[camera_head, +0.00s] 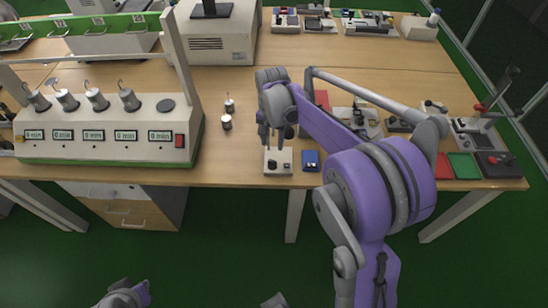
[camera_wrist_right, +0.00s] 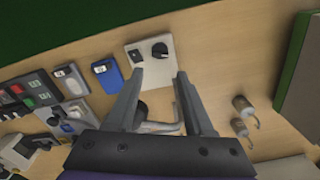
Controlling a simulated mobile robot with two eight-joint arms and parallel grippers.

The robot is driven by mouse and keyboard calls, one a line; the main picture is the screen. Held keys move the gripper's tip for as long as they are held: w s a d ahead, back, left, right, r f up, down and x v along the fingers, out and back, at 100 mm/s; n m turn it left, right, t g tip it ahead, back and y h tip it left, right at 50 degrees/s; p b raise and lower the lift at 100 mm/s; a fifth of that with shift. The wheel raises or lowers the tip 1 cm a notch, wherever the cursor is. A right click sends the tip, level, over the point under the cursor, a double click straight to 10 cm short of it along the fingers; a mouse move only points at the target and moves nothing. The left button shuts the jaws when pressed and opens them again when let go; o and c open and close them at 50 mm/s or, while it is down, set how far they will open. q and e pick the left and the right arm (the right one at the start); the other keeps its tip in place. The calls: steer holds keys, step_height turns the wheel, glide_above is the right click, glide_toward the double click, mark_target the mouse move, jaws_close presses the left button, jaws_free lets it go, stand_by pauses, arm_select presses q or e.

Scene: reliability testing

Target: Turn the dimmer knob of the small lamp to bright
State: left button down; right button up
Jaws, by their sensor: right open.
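A small white plate (camera_head: 278,168) lies near the front edge of the table. In the right wrist view the white plate (camera_wrist_right: 133,48) carries a black round knob (camera_wrist_right: 160,49) with a light pointer mark and a small grey piece beside it. I cannot make out a lamp head for certain. My right gripper (camera_head: 275,140) is above the plate, pointing down. In the wrist view the right gripper (camera_wrist_right: 160,76) is open, its fingers apart and empty, with the knob beyond the fingertips. No contact shows.
A blue block (camera_head: 311,160) sits just right of the plate. Two small metal weights (camera_head: 227,122) stand to the left, near a large bench device (camera_head: 100,140) with several displays. More small devices crowd the table on the right. Bare wood lies between the weights and the plate.

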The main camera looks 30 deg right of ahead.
mark_target(272, 161)
step_height(272, 161, down, 9)
steer(key=shift+f, duration=0.15)
steer(key=shift+c, duration=0.3)
jaws_close()
